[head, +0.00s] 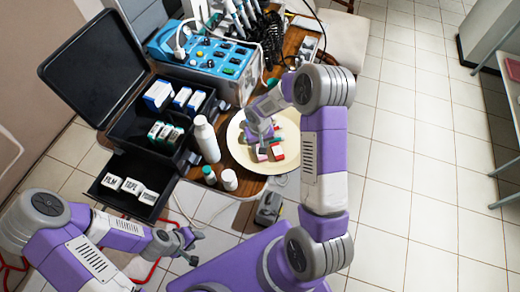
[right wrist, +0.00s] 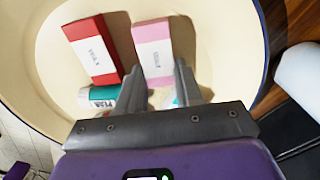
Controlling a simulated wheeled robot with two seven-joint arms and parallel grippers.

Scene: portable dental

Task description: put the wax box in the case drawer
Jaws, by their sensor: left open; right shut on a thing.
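A pink-and-white box (right wrist: 153,50), its label too blurred to read surely, is between the fingers of my right gripper (right wrist: 157,70); it may be the wax box. In the head view my right gripper (head: 263,140) is low over the cream round tray (head: 240,155), and the pink box (head: 262,154) shows at its tips. I cannot tell if the box still touches the tray. The case drawer (head: 148,212) is pulled out at the left and holds white labelled boxes (head: 131,186). My left gripper (head: 188,242) is open and empty, right of and below the drawer.
A red box (right wrist: 93,50) and a white-green item (right wrist: 100,97) lie beside the pink box. A white bottle (head: 206,140) and small jars (head: 229,180) stand between tray and case. The case lid (head: 92,65) is open. A blue unit (head: 208,58) stands behind.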

